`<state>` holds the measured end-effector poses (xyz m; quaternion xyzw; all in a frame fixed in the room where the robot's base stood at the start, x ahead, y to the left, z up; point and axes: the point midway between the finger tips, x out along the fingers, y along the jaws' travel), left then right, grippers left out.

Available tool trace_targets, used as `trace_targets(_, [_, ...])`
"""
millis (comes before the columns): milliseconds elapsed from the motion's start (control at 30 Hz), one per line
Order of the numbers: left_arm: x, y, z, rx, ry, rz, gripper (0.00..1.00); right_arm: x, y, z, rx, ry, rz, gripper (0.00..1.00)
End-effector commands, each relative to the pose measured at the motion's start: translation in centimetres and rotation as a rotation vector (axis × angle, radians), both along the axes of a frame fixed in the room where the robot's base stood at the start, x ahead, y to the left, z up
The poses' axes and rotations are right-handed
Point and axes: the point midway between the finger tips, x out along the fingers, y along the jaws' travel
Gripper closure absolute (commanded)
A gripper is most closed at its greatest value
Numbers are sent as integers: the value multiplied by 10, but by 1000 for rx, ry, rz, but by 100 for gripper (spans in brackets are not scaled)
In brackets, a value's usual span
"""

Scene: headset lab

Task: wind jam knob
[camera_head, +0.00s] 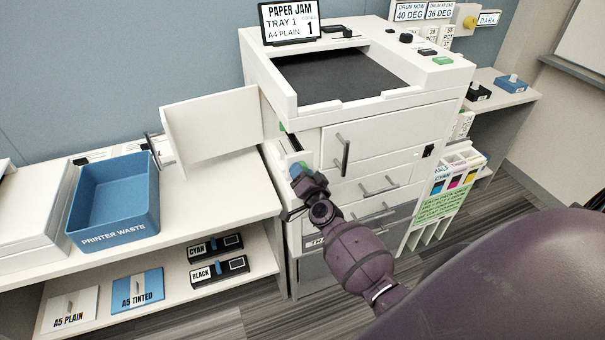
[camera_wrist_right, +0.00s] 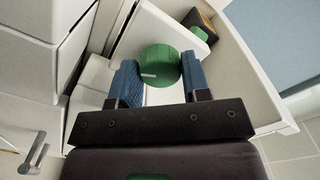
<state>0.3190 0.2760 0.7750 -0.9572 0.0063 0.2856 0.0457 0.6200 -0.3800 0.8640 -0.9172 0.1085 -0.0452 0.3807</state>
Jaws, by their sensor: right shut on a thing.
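The green jam knob (camera_wrist_right: 160,62) has a short white mark and sits inside the printer's open side bay. In the right wrist view it lies between the two blue fingers of my right gripper (camera_wrist_right: 158,74), which is shut on it. In the head view my right gripper (camera_head: 297,171) reaches into the bay on the printer's left side and hides most of the knob. The white printer (camera_head: 375,140) carries a sign (camera_head: 290,20) reading "PAPER JAM, TRAY 1, A4 PLAIN, 1". Its side door (camera_head: 215,130) stands open to the left. My left gripper is not in view.
A blue "PRINTER WASTE" bin (camera_head: 115,200) stands on the left counter, with CYAN and BLACK boxes (camera_head: 215,260) on the shelf below. Another green part (camera_wrist_right: 197,20) shows deeper in the bay. The bay walls and open door are close around my gripper.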

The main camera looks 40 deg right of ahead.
Motion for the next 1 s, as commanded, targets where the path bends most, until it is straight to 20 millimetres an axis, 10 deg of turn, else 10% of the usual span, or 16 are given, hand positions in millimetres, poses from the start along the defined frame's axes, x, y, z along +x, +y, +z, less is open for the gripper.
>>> trace_targets(1000, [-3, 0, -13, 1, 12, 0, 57, 0, 1, 0, 903, -216, 0, 81])
